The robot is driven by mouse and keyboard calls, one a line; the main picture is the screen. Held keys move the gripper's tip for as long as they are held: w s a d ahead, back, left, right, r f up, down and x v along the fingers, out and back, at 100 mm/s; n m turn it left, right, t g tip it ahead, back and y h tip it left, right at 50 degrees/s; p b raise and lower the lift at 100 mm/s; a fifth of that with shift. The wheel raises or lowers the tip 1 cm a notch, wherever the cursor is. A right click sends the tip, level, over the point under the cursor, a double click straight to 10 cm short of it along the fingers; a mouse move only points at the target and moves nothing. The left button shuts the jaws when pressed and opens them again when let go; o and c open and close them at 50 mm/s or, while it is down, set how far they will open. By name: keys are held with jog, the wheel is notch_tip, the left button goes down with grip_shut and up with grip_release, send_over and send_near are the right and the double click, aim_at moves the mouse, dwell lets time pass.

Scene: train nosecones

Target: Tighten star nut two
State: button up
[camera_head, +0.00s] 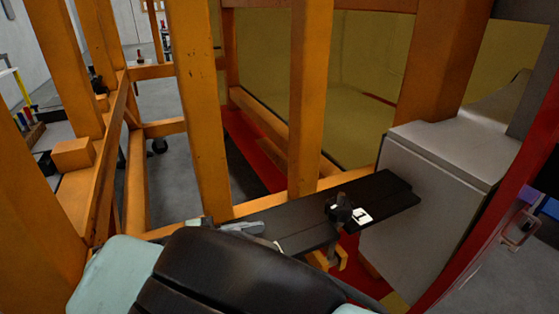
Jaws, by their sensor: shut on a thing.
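A black star nut (342,209) stands on a dark flat bar (295,225) that runs from the orange post to the grey box at the right. A white piece lies just right of the nut, and an orange bracket hangs below it. My black and pale teal arm fills the bottom foreground. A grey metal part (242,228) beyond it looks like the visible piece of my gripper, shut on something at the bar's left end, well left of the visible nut. My arm hides the grasp, so which nut it holds cannot be told.
Orange upright posts (307,100) and beams stand close beyond the bar. A grey box (440,165) and a red curved edge (500,215) bound the right. A wooden block (73,154) sits on the left beam. Grey floor shows between the posts.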

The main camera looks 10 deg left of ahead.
jog(key=shift+r+m+g+h+p, duration=0.25)
jog(key=shift+m+g+p, duration=0.4)
jog(key=shift+p, duration=0.55)
jog(key=o, duration=1)
jog(key=shift+f, duration=0.15)
